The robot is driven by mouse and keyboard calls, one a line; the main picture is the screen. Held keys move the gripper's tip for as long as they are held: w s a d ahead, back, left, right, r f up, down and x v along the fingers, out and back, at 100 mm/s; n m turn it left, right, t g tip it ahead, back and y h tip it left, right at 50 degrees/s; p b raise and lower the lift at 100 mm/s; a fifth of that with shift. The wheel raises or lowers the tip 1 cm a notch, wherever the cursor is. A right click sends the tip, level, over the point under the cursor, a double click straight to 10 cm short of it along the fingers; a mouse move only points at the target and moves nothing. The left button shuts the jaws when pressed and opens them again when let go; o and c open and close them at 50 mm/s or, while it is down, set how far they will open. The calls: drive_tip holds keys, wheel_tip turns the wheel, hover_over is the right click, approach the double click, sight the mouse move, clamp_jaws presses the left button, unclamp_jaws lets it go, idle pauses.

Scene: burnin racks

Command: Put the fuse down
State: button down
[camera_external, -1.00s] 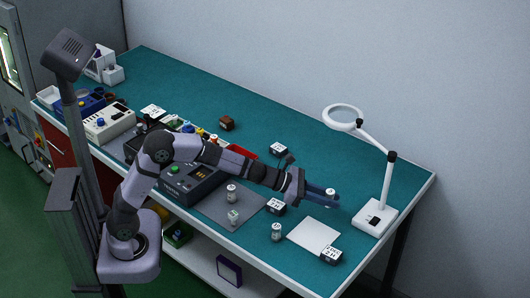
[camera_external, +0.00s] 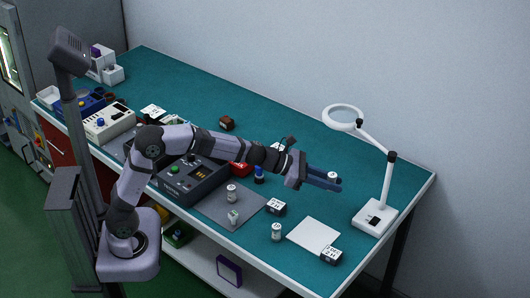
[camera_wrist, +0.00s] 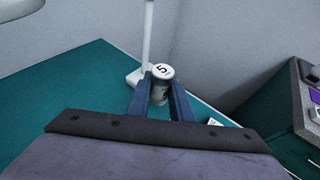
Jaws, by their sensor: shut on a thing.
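The fuse (camera_wrist: 161,80) is a small pale cylinder with a white top marked 5. It sits between the two blue fingers of my gripper (camera_wrist: 160,98) in the wrist view, and the fingers are shut on it. In the external view my gripper (camera_external: 325,180) reaches right, above the green table, with the top of the fuse (camera_external: 332,175) showing between the fingers. The fuse looks upright and appears to be held above the table; how high I cannot tell.
A magnifier lamp (camera_external: 377,217) stands right of my gripper. A white sheet (camera_external: 313,236), a dark block with a white top (camera_external: 331,256) and a pale cylinder (camera_external: 276,232) lie nearer the front edge. Other cylinders stand on a grey mat (camera_external: 247,208). Bare green table lies beyond my gripper.

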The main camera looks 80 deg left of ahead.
drive_tip(key=w+a+r+n+y, duration=0.1)
drive_tip(key=w+a+n+y, duration=0.1)
drive_tip(key=a+n+y, duration=0.6)
drive_tip(key=n+g+y+b, duration=0.2)
drive_tip(key=n+g+y, duration=0.6)
drive_tip(key=n+g, duration=0.45)
hover_over(274, 174)
drive_tip(key=shift+m+g, duration=0.25)
drive_tip(key=shift+g, duration=0.1)
drive_tip(key=shift+a+f, duration=0.1)
drive_tip(key=shift+f, duration=7.35)
drive_tip(key=shift+f, duration=0.2)
drive_tip(key=c, duration=1.9)
unclamp_jaws()
drive_tip(key=shift+o, duration=0.2)
